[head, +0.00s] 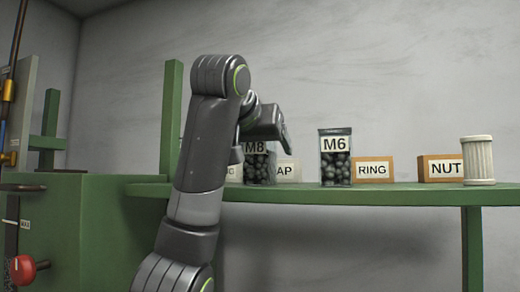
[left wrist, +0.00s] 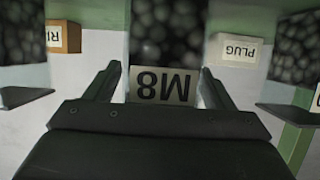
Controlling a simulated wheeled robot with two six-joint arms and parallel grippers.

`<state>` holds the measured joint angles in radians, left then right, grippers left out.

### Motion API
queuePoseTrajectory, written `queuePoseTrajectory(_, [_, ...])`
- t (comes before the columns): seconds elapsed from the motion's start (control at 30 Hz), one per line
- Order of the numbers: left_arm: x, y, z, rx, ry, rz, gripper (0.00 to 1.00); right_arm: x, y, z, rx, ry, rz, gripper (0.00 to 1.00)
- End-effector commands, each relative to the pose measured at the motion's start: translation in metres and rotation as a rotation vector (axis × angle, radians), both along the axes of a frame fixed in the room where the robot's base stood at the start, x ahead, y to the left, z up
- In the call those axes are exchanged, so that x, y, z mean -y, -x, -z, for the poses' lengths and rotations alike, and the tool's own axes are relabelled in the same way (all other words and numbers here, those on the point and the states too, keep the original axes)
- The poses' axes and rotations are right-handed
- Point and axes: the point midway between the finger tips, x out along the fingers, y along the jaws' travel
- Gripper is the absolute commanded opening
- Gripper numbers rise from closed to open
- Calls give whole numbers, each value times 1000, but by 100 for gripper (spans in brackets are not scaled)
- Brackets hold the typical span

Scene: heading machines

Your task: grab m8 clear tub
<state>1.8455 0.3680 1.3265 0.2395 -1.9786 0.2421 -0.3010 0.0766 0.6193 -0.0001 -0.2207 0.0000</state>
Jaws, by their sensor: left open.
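The M8 clear tub (head: 259,168), filled with dark round pieces and labelled M8, stands on the green shelf (head: 400,186). My left gripper (head: 268,130) is at its upper part and hides the top in the head view. In the left wrist view the tub (left wrist: 166,35) is upside down, centred ahead of my open left gripper (left wrist: 160,88). Its M8 label shows between the fingers. I cannot tell whether the fingers touch it. My right gripper is not in view.
Close right of the M8 tub is a pale box marked AP (head: 288,170). Further right stand the M6 tub (head: 335,160), a RING box (head: 373,170), a NUT box (head: 437,168) and a ribbed white cylinder (head: 478,160). A red knob (head: 23,268) is at the lower left.

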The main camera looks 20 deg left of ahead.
Motion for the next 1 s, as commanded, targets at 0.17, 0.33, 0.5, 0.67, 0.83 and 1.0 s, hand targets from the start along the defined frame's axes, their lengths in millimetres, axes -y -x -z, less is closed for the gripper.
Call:
queuePoseTrajectory(0.17, [0,-1,1,1,0,0,76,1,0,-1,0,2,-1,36])
queuePoseTrajectory(0.33, [0,-1,1,1,0,0,68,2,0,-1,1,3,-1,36])
queuePoseTrajectory(0.5, [0,-1,1,1,1,0,46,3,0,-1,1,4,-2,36])
queuePoseTrajectory(0.67, [0,-1,1,1,0,0,25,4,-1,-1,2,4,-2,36])
queuePoseTrajectory(0.83, [0,-1,0,4,0,0,15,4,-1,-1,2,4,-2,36])
queuePoseTrajectory(1.0, [0,-1,-1,4,1,0,15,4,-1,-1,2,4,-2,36])
